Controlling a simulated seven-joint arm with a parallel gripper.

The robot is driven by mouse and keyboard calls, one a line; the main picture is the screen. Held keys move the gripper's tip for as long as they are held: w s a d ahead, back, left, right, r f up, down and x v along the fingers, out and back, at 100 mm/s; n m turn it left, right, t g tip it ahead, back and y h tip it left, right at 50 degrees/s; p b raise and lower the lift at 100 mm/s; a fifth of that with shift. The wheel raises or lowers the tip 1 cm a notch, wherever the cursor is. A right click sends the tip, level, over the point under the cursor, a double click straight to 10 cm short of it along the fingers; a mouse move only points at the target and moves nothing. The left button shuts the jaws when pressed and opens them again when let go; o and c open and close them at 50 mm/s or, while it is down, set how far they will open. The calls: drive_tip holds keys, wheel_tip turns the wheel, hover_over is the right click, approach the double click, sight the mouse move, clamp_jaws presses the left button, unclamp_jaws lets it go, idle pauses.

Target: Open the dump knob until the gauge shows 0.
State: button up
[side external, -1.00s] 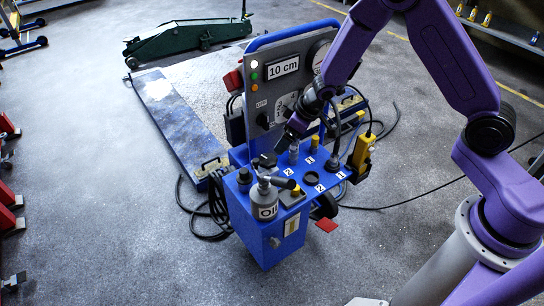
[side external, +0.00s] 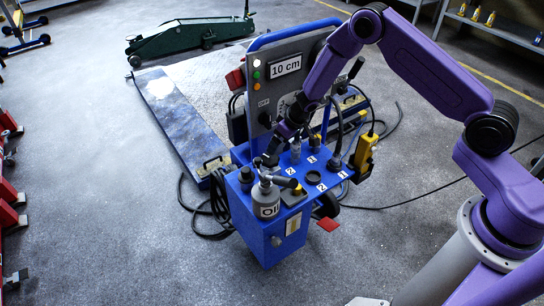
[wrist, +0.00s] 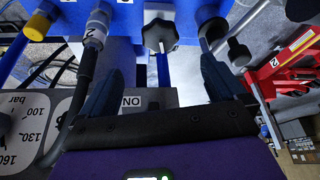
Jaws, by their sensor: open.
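My gripper (side external: 273,154) is over the left part of the blue cart's top (side external: 327,199), in front of the upright panel. In the wrist view the gripper (wrist: 160,68) is open, with its two dark fingers apart and nothing between their pads. A black lobed knob (wrist: 160,33) on a pale stem lies ahead of the gap, apart from the fingers; I cannot tell from any label whether it is the dump knob. The pressure gauge (wrist: 28,120) is partly in the wrist view, with 160, 130, 100 and bar visible; its reading is unclear. A panel display (side external: 286,65) reads 10 cm.
A grey oil can (side external: 265,199) stands at the cart's front left. Hose fittings (wrist: 96,27) and a black-ended lever (wrist: 238,50) flank the knob. A yellow pendant (side external: 364,152) hangs at the right. Cables lie around the cart; the floor in front is open.

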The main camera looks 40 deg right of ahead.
sight(271, 158)
drive_tip(key=shift+x, duration=5.7)
drive_tip(key=c, duration=1)
